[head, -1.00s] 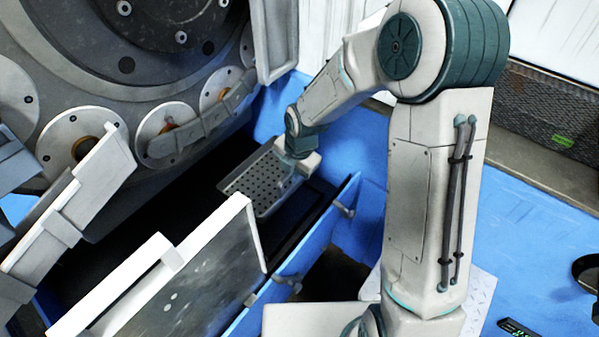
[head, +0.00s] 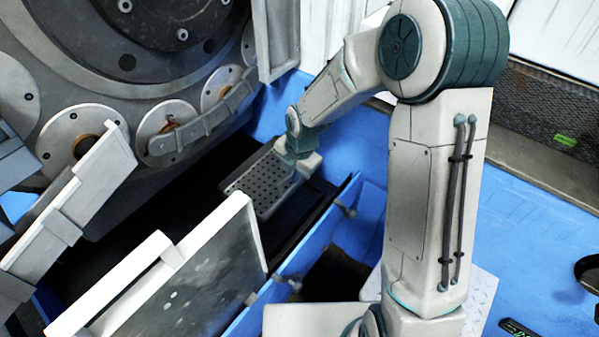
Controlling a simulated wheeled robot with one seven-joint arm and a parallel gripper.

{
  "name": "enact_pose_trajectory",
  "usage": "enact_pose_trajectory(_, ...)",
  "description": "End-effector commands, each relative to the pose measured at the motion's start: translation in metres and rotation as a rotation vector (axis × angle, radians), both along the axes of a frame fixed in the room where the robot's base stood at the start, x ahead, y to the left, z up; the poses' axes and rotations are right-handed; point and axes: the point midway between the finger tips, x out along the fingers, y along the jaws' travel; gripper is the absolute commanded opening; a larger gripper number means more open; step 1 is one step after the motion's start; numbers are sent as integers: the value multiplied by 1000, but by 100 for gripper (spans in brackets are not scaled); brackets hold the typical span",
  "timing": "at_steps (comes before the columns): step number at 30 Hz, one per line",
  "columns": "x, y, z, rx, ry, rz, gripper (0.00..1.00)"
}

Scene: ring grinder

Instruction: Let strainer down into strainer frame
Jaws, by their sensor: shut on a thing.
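The strainer (head: 262,184) is a grey perforated metal tray. It is at the far end of the dark trough, below and left of my gripper (head: 297,172). My gripper is shut on the strainer's right side; the fingertips are small and partly hidden. The strainer looks roughly level. The strainer frame is hard to make out; a dark ledge (head: 300,213) shows beside the strainer in the trough. I cannot tell whether the strainer touches it.
The blue trough wall (head: 318,232) with latches runs close on the right. An open grey panel (head: 215,265) stands in front. The large round machine face (head: 130,70) with discs is on the left. A mesh-sided bin (head: 545,110) stands far right.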

Motion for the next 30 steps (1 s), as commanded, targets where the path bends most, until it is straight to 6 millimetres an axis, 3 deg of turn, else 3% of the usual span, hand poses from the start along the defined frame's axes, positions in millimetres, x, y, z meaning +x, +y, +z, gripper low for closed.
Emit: enact_pose_trajectory(30,1,1,-13,1,-2,0,0)
